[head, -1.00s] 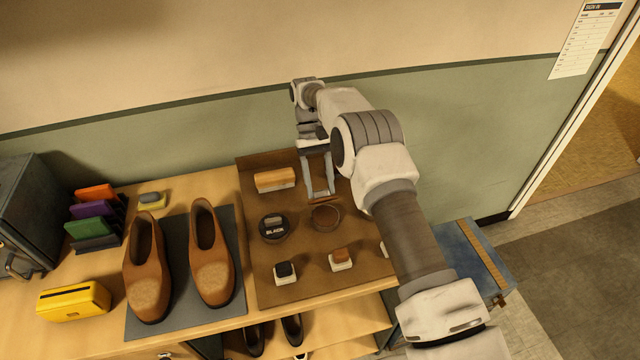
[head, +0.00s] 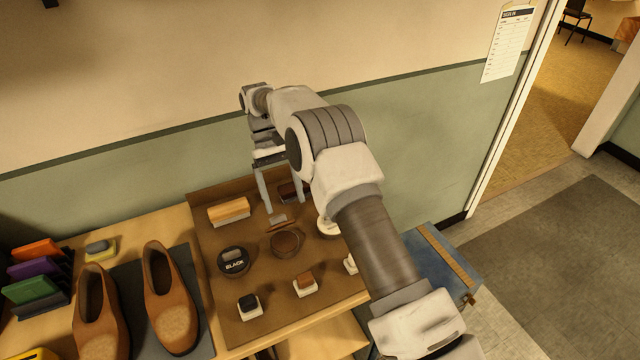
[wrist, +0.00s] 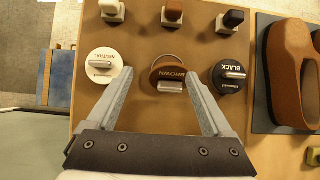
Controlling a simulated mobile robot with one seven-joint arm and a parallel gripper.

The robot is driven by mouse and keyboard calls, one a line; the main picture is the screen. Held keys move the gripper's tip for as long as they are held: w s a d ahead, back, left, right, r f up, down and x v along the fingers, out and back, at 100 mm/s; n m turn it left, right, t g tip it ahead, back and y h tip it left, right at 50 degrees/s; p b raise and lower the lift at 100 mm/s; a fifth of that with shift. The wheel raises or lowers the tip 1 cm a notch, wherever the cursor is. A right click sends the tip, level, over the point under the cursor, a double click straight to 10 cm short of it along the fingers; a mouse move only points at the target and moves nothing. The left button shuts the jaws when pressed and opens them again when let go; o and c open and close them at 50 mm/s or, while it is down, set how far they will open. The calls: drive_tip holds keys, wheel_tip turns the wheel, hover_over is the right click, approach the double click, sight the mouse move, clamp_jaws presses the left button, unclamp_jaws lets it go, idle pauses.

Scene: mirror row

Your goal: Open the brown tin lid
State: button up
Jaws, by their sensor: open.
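The brown tin (head: 287,244) stands on the brown board, its dark inside showing in the head view. Its lid (head: 279,220) is tipped up steeply on the wall side of the tin, with a silver handle on its outer face. My gripper (head: 283,206) is open and empty on the wall side of the lid.
A black tin (head: 233,262) and a neutral tin (wrist: 102,68) flank the brown one. A wood-backed brush (head: 229,211) lies near the wall, and several small brushes (head: 305,284) stand in front. Brown shoes (head: 168,300) are at left. The wall is close behind my gripper.

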drive_tip(key=d+r+b, duration=0.1)
drive_tip(key=d+r, duration=0.4)
drive_tip(key=d, duration=0.4)
drive_tip(key=shift+s+r, duration=0.3)
drive_tip(key=shift+s, duration=0.15)
drive_tip(key=shift+d, duration=0.1)
